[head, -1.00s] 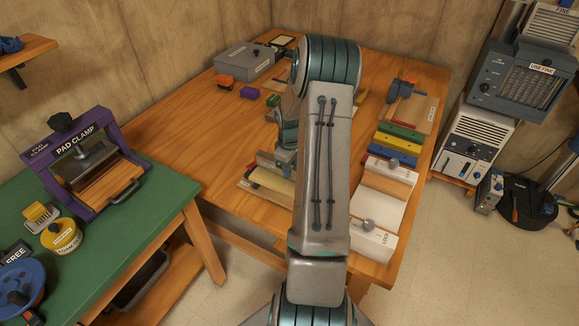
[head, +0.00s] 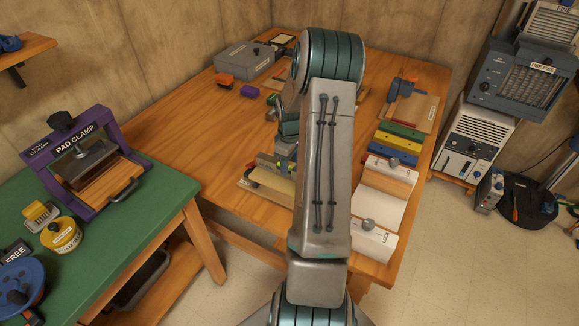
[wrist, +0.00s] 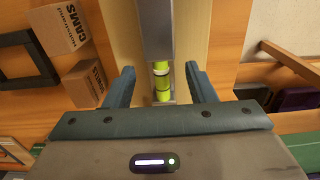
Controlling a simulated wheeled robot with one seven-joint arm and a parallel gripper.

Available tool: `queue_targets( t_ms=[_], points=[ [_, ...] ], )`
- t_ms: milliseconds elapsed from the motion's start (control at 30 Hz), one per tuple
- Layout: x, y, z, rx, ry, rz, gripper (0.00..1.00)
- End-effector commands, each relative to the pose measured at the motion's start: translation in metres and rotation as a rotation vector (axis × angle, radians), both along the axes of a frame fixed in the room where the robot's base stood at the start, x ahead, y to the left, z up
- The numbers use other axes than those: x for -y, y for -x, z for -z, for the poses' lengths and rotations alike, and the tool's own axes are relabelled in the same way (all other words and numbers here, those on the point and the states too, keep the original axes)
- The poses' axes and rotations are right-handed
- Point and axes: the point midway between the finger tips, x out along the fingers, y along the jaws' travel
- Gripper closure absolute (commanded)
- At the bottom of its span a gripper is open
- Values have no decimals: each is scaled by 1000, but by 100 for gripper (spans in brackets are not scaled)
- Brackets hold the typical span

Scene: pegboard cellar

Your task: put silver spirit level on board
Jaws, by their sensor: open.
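The silver spirit level (wrist: 154,32) shows in the wrist view as a narrow grey bar with yellow-green vials. It lies lengthwise over a pale wooden board (wrist: 193,30). My gripper (wrist: 161,74) is open, with one finger on each side of the level and a gap on both sides. Whether the level touches the board fully cannot be told from this angle. In the head view my gripper (head: 286,150) is low over the left front of the bench, partly hidden by my arm. A pale board (head: 272,181) shows below it.
Cardboard boxes (wrist: 85,82) and a black frame (wrist: 28,58) lie left in the wrist view. On the bench (head: 185,135) are a grey case (head: 243,62), coloured bars (head: 393,141) and a white fixture (head: 377,207). The bench's left middle is clear.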

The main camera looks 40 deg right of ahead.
Motion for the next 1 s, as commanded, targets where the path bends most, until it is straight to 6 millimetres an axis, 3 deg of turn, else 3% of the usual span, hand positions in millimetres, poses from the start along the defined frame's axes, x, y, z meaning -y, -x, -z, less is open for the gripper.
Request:
queue_targets(
  t_ms=[300,533,633,767,1000],
  points=[
    [0,0,-70,2,2,0,50],
    [-1,0,-96,1,1,0,50],
    [-10,0,-107,4,9,2,50],
    [-47,3,-134,13,37,22,50],
    [-142,35,-191,70,88,114,50]
  ],
)
